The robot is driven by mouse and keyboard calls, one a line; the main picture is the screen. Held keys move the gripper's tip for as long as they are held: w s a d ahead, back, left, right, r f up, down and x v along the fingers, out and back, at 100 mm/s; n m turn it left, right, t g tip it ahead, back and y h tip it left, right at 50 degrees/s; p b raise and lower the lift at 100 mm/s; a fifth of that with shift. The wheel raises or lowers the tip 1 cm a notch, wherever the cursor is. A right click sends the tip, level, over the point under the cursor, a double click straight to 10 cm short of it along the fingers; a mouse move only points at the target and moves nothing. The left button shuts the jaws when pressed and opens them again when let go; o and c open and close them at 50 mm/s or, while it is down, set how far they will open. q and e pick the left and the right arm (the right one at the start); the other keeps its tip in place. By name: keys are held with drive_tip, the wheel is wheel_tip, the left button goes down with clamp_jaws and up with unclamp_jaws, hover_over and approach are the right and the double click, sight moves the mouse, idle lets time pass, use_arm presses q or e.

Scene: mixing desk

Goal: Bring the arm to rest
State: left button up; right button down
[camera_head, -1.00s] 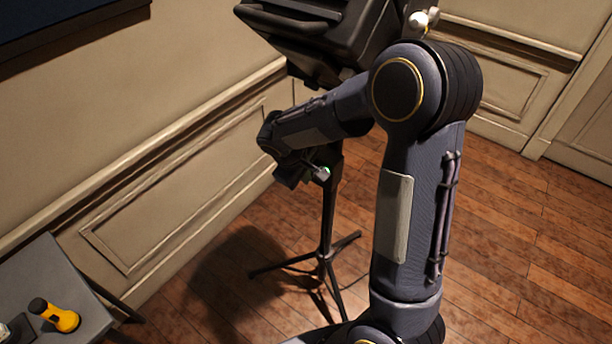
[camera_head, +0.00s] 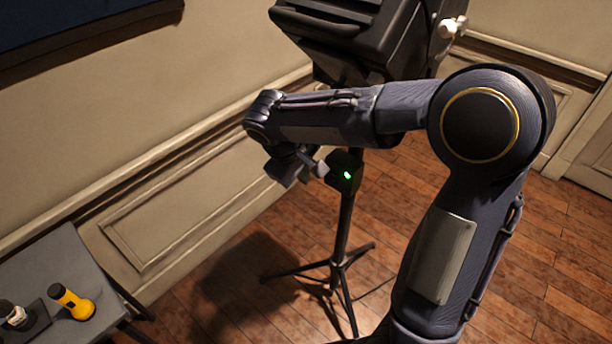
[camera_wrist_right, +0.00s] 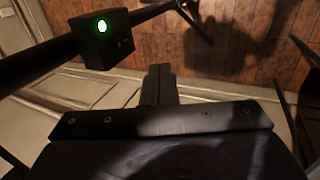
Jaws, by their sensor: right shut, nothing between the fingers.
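My right arm reaches in from the lower right of the head view, bends at a large elbow joint, and extends left across the picture. My right gripper (camera_head: 290,168) hangs at the end of the forearm, left of a black tripod stand. In the right wrist view its two fingers (camera_wrist_right: 159,85) are together, with nothing between them. The stand's black box with a lit green light (camera_head: 345,171) is just right of the gripper; it also shows close by in the right wrist view (camera_wrist_right: 101,38). My left gripper is out of view.
A large black stage light (camera_head: 350,35) tops the stand, whose tripod legs (camera_head: 335,265) spread on the wooden floor. A grey table (camera_head: 45,275) at the lower left carries a yellow flashlight (camera_head: 75,303). A panelled wall (camera_head: 180,215) runs behind. Floor at right is clear.

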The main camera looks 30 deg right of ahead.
idle(0.4)
drive_tip(key=s+a+r+m+t+y, duration=0.1)
drive_tip(key=s+m+t+y, duration=0.3)
drive_tip(key=s, duration=1.7)
drive_tip(key=a+m+y, duration=0.1)
drive_tip(key=m+y, duration=0.1)
drive_tip(key=y, duration=0.1)
drive_tip(key=shift+a+r+y, duration=0.2)
drive_tip(key=shift+y, duration=0.2)
